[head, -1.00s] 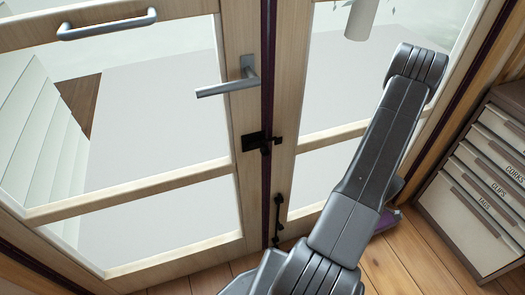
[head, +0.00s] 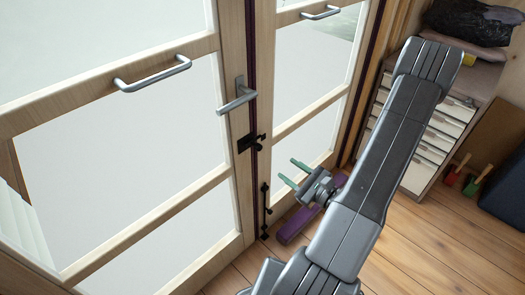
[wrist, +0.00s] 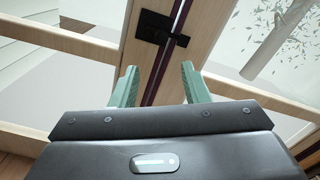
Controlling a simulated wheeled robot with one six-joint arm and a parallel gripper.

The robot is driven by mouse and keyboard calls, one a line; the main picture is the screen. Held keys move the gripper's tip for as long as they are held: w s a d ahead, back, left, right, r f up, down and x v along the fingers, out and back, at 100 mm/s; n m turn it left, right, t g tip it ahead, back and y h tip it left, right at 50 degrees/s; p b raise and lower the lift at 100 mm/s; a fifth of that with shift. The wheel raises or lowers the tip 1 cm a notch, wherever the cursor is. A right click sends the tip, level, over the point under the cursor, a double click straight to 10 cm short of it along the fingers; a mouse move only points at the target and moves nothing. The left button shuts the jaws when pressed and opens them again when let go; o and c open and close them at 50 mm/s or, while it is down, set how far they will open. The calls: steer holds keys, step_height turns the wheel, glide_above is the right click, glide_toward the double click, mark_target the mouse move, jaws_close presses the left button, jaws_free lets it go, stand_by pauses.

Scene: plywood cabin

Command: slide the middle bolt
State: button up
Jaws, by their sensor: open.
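The middle bolt (head: 250,143) is a small black bolt on the meeting stiles of the double glazed doors, below the grey lever handle (head: 237,99). In the wrist view the bolt (wrist: 155,27) shows near the top centre, beyond my fingertips, with its dark knob end to the right across the seam. My gripper (head: 289,173) is open, its two green fingers pointing at the doors, lower and to the right of the bolt in the head view. In the wrist view my gripper (wrist: 158,72) has nothing between its fingers and is apart from the bolt.
A second black bolt (head: 266,212) sits low on the right door. Bar handles cross the left door (head: 152,76) and right door (head: 320,13). A purple block (head: 297,224) lies on the floor near the doors. A drawer cabinet (head: 425,140) stands at right; the front floor is clear.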

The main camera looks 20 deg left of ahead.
mark_target(261, 149)
steer(key=x, duration=1.3)
steer(key=shift+w+a+r+p, duration=0.1)
steer(key=shift+w+a+p, duration=0.15)
steer(key=shift+a+p, duration=0.1)
